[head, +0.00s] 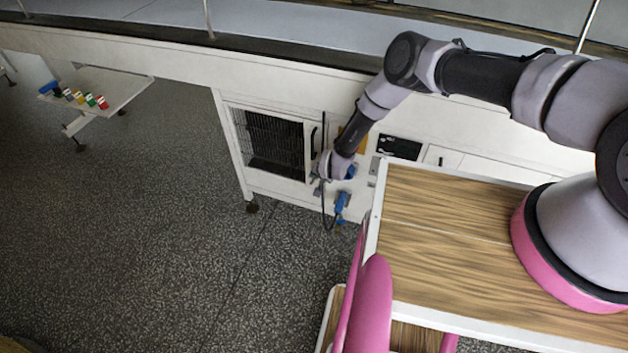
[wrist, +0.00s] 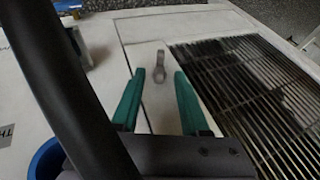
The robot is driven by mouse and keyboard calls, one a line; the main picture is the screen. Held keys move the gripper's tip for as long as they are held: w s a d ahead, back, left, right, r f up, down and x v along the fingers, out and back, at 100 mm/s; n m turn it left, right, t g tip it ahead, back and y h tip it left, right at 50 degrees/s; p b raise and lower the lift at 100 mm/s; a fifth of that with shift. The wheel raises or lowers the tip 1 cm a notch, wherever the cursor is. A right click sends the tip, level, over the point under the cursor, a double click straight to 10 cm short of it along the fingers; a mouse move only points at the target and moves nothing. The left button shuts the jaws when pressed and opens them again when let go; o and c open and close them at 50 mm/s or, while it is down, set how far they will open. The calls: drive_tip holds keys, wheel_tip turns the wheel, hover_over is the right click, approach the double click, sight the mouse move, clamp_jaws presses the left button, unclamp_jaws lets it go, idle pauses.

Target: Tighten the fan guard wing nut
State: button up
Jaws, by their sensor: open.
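The fan guard (head: 268,141) is a grille of dark bars in the front of the white machine; it fills the right of the wrist view (wrist: 250,85). A small grey metal piece (wrist: 159,66), which looks like the wing nut, stands on the white panel left of the grille. My gripper (wrist: 160,75) has two teal fingers, open, with empty space between them. The grey piece shows between and just beyond the fingertips, with a gap on each side. I cannot tell how far off it is in depth. In the head view my gripper (head: 321,186) is at the machine's front, hiding the nut.
A thick black hose or cable (wrist: 68,95) crosses the left of the wrist view. Blue fittings (head: 342,205) hang below my wrist. A wood-topped cart (head: 450,215) is at the right. A small white table (head: 118,88) with coloured items stands far left. The floor between is clear.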

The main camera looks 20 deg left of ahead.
sight(315, 179)
drive_tip(key=shift+x, duration=2.7)
clamp_jaws()
